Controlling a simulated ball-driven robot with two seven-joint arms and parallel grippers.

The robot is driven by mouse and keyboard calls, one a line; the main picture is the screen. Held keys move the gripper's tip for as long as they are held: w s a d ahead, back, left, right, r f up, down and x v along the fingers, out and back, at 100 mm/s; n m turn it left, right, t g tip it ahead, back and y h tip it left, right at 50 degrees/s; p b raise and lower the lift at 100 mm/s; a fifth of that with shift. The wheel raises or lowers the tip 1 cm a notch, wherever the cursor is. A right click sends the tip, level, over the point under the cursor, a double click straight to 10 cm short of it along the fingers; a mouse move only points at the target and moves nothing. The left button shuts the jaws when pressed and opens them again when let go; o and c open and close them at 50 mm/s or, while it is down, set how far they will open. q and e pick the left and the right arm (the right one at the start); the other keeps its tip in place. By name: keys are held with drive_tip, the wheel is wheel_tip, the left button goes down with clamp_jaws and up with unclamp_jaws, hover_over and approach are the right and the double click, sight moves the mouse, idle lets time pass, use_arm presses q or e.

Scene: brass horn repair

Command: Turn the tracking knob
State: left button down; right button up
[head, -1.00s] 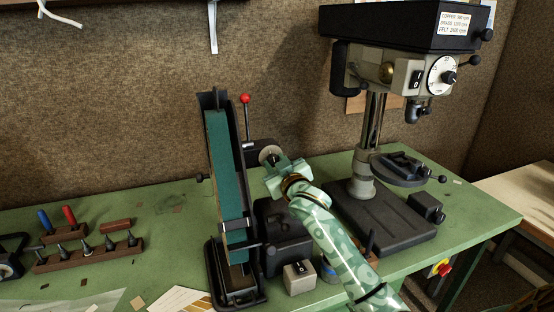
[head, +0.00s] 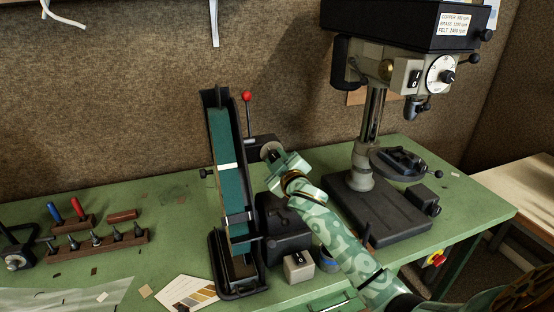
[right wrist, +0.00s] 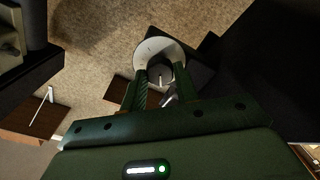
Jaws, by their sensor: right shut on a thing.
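The tracking knob is at the upper right side of the belt sander (head: 232,197), with a pale round dial plate (head: 268,149) behind it. My right gripper (head: 275,158) reaches it from the lower right. In the right wrist view the dial plate (right wrist: 153,49) shows beyond the fingers, and my right gripper (right wrist: 161,76) is shut on the dark tracking knob (right wrist: 160,77) between its fingertips. The sander's green belt stands nearly upright, with a pale stripe (head: 228,165) across it. The knob is mostly hidden by my gripper in the head view. My left gripper is out of view.
A red-tipped lever (head: 247,97) stands just behind the knob. A switch box (head: 299,266) is at the sander's foot. A drill press (head: 372,210) stands to the right. A bit rack (head: 98,244) lies on the green bench (head: 170,205) at left.

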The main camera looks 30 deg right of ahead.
drive_tip(key=o, duration=1)
drive_tip(key=shift+c, duration=0.2)
drive_tip(key=v, duration=1.6)
drive_tip(key=shift+s+p, duration=0.2)
drive_tip(key=shift+p, duration=0.1)
drive_tip(key=shift+f, duration=0.1)
